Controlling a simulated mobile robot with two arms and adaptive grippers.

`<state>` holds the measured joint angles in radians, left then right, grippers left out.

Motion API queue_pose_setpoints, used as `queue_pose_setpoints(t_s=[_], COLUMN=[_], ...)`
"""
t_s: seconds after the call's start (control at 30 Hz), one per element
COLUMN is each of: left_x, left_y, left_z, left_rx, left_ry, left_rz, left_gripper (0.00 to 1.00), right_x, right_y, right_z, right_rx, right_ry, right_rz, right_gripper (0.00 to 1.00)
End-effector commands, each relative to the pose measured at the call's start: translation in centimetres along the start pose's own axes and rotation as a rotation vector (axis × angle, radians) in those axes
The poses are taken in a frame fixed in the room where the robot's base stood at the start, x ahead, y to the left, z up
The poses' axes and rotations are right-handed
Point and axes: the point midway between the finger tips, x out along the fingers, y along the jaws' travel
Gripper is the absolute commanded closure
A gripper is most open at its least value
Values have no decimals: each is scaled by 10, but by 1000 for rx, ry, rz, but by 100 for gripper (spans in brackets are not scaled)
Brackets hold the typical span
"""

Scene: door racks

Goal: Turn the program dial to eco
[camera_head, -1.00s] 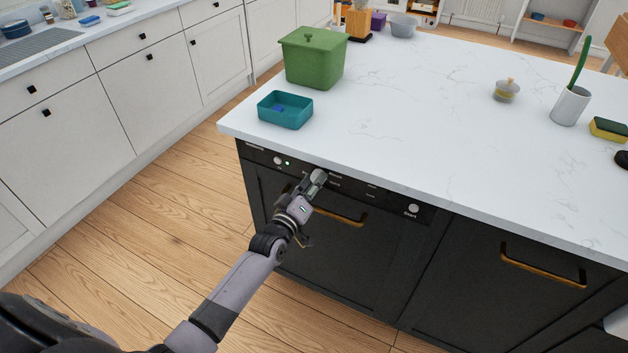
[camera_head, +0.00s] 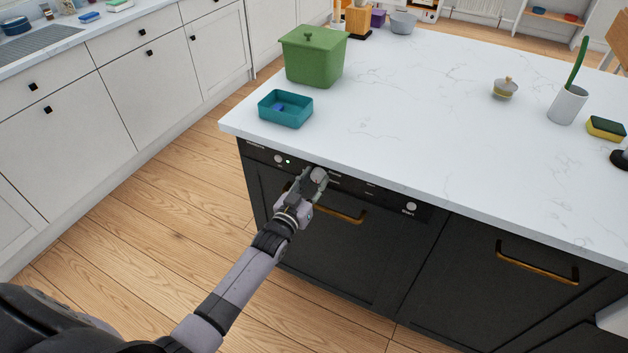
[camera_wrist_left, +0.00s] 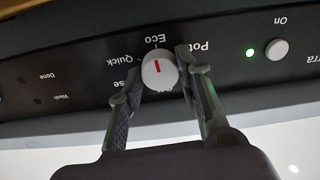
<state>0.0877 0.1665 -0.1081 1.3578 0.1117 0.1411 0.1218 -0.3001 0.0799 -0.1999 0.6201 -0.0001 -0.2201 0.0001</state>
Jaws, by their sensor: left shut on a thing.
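The program dial (camera_wrist_left: 160,70) is a round white knob with a red mark on the dishwasher's black control panel (camera_head: 345,183). In the left wrist view, which shows the panel upside down, the red mark lines up with the tick at the word Eco. Quick and Pots are printed to either side; a label behind the dial is partly hidden. My left gripper (camera_wrist_left: 159,72) has one finger on each side of the dial and is shut on it. In the head view the dial (camera_head: 319,174) shows at the tips of my left gripper (camera_head: 314,180). My right gripper is not in view.
The white countertop (camera_head: 400,110) overhangs just above the panel. An On button (camera_wrist_left: 275,50) with a lit green light and a Start button (camera_head: 411,206) are on the panel. A brass handle (camera_head: 340,214) sits below. A teal tray (camera_head: 286,117) stands near the counter's corner.

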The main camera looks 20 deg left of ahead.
Motion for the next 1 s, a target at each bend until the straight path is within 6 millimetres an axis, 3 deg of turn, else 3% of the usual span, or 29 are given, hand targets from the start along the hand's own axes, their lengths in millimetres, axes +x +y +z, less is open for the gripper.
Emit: queue_pose_setpoints(t_s=[0.67, 0.7, 1.0], left_x=[-1, -1, 0], left_y=[0, 0, 0], left_z=[2, 2, 1], left_rx=[58, 58, 58], left_ry=[-5, -5, -2], left_rz=[-1, -1, -1], left_gripper=[96, 65, 47], right_x=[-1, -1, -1], right_y=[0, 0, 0], right_z=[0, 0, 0], right_rx=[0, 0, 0], right_ry=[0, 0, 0], right_rz=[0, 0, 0], right_gripper=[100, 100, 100])
